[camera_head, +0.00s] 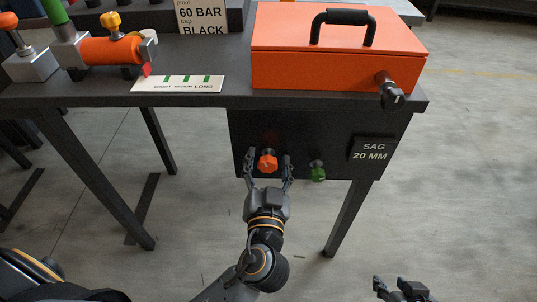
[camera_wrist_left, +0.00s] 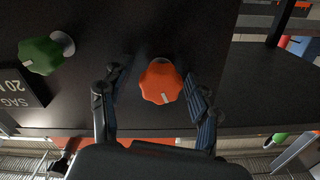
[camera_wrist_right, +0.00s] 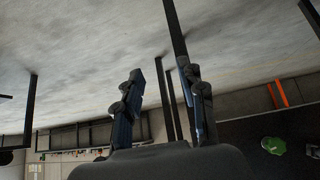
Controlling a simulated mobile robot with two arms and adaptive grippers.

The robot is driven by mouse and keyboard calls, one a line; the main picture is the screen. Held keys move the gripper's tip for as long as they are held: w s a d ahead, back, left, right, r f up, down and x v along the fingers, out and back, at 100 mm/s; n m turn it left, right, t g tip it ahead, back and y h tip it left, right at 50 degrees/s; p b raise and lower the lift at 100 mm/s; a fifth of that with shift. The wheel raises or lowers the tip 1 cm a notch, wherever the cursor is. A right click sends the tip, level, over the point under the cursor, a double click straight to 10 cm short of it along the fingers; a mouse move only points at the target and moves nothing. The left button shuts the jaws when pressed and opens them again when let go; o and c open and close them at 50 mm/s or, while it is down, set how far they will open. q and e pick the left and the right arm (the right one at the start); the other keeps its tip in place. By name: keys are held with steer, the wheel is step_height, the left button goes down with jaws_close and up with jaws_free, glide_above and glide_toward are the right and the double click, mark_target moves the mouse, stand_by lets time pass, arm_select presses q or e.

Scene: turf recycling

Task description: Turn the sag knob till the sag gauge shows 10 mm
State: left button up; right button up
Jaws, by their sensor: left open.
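An orange knob (camera_head: 267,161) and a green knob (camera_head: 318,171) stand out from the dark panel under the bench. A dark plate right of them, the sag gauge (camera_head: 371,150), reads SAG 20 MM. My left gripper (camera_head: 268,158) is open, with one finger on each side of the orange knob and gaps showing. In the left wrist view the orange knob (camera_wrist_left: 160,82) sits between the fingertips, with a white mark at its lower edge; the green knob (camera_wrist_left: 41,55) is at the left. My right gripper (camera_head: 402,284) is open and empty, low at the right, away from the panel.
An orange box (camera_head: 335,58) with a black handle and a black knob (camera_head: 392,96) on its front stands on the bench. A SHORT/MEDIUM/LONG plate (camera_head: 178,84) and an orange cylinder (camera_head: 110,51) lie left. Bench legs flank the panel; floor at right is clear.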

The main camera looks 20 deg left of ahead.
arm_select(q)
steer(key=shift+c, duration=0.3)
steer(key=c, duration=1.1)
steer(key=shift+c, duration=0.2)
